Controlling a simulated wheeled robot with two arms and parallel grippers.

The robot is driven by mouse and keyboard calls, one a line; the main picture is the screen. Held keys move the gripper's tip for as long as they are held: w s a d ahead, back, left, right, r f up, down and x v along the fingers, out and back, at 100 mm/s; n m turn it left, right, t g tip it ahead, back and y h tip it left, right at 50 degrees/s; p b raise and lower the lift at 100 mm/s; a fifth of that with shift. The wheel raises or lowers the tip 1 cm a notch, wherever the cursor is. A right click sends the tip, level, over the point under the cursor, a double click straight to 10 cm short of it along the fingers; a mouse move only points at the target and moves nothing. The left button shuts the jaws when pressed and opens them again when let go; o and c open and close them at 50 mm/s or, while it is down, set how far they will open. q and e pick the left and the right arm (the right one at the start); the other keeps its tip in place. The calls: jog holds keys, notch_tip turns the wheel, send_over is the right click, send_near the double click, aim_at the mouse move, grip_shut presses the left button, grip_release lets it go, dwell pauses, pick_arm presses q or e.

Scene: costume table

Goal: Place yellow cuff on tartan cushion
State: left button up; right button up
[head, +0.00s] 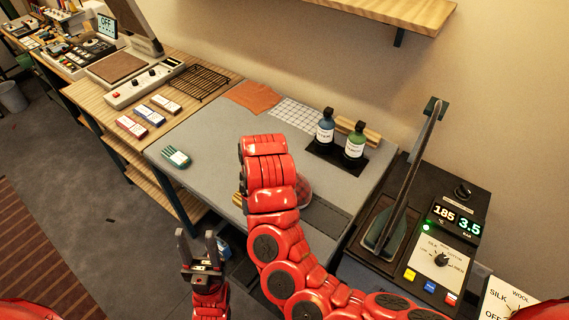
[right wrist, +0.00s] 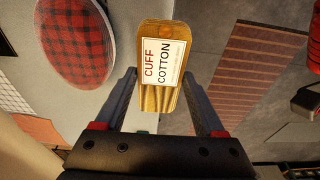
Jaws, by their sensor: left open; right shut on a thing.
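The yellow cuff (right wrist: 162,60), with a white label reading CUFF COTTON, is between the fingers of my right gripper (right wrist: 162,85) in the right wrist view. A small yellow part (head: 237,200) beside my right arm in the head view appears to be the cuff. The tartan cushion (right wrist: 75,40) is a red and black rounded pad, apart from the cuff at upper left. In the head view my right arm mostly hides the cushion (head: 304,190); the right gripper's fingers are hidden there. My left gripper (head: 196,240) is open and empty, low before the table.
The grey table (head: 210,130) carries two bottles (head: 325,130) on a dark tray, a green labelled item (head: 176,157), an orange cloth (head: 253,97) and a white grid cloth (head: 296,114). A press unit (head: 430,240) stands at right. A wooden shelf (head: 400,12) hangs above.

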jog(key=w+d, duration=0.2)
jog(key=w, duration=0.2)
jog(key=w+d+b, duration=0.1)
jog(key=w+d, duration=0.2)
jog(key=w, duration=0.1)
jog(key=w+d+f+b, duration=0.1)
jog(key=w+d, duration=0.1)
jog(key=w, duration=0.3)
jog(key=shift+d, duration=0.2)
jog(key=shift+w+d, duration=0.15)
jog(key=shift+w, duration=0.2)
jog(key=shift+w+d+f+p, duration=0.1)
jog(key=shift+p, duration=0.3)
notch_tip(320, 180, down, 3)
jog(key=shift+f+p, duration=0.15)
jog(key=shift+p, duration=1.05)
jog(key=shift+f+b, duration=0.3)
jog(key=shift+f, duration=0.05)
jog(key=o, duration=1.3)
jog(key=shift+r, duration=0.1)
